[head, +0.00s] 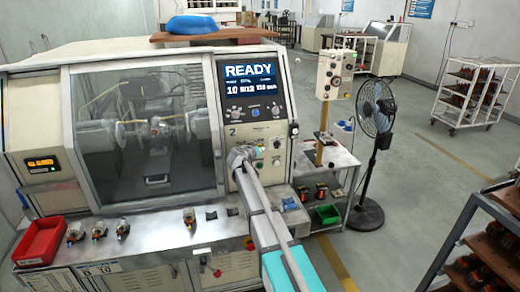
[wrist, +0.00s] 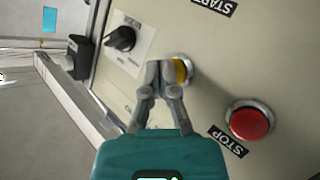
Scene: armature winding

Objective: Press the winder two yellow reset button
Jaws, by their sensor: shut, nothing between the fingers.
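The winder marked 2 (head: 252,131) stands in the head view, its screen (head: 249,81) reading READY. Its yellow button (wrist: 182,70) shows in the wrist view, partly hidden behind my fingertips. My gripper (wrist: 166,66) is shut and empty, its tips right at the left side of the yellow button. I cannot tell whether they touch it. In the head view my gripper (head: 240,153) is at the lower control panel, and the yellow button is hidden there.
A red button (wrist: 250,122) labelled STOP is to the lower right of the yellow one. A black rotary knob (wrist: 121,38) is to the upper left. A red bin (head: 40,241) and several small wound parts lie on the front ledge. A fan (head: 376,108) stands to the right.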

